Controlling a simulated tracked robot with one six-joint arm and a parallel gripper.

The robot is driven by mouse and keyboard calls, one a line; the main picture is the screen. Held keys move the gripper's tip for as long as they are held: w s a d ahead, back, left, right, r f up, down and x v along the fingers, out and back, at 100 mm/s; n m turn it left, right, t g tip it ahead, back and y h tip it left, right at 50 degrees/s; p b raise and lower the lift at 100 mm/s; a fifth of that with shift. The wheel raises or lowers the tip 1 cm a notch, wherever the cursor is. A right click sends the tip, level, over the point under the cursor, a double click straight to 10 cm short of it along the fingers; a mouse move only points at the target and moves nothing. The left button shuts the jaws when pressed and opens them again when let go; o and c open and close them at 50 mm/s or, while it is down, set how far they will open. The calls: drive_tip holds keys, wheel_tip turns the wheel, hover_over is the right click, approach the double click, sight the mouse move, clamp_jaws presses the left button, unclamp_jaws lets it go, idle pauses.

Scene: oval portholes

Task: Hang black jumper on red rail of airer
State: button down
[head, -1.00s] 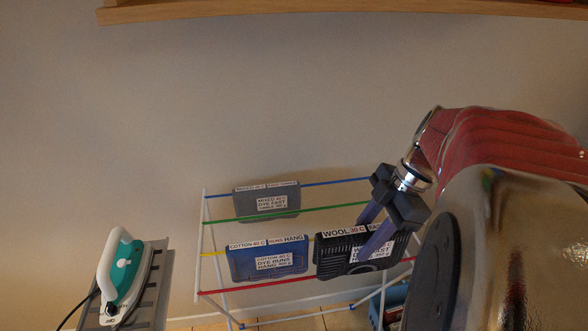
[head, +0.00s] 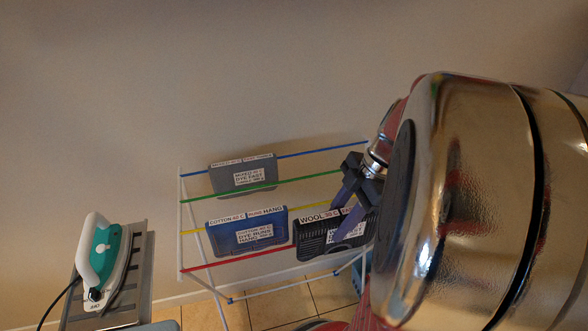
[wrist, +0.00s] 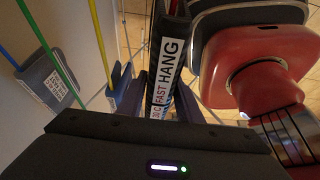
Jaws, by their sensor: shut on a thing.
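The black jumper (head: 309,238) is a stiff, folded black piece with a white "WOOL 30 C" label. My gripper (head: 350,215) is shut on it from above. In the head view it overlaps the red rail (head: 235,258) of the airer (head: 196,228) near its right part; I cannot tell whether it touches or straddles the rail. The wrist view shows the jumper (wrist: 172,40) edge-on between the fingers of my gripper (wrist: 155,95), its label reading "FAST HANG". The rail behind the jumper is hidden.
A blue garment (head: 246,232) hangs at the yellow rail (head: 193,232), left of the jumper. A grey garment (head: 243,175) hangs at the back, by the blue rail (head: 310,153). A green rail (head: 310,178) lies between. A teal iron (head: 103,250) stands on a board at left.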

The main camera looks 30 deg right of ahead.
drive_tip(key=shift+f, duration=3.25)
drive_tip(key=c, duration=1.2)
unclamp_jaws()
drive_tip(key=v, duration=1.4)
drive_tip(key=shift+f, duration=0.1)
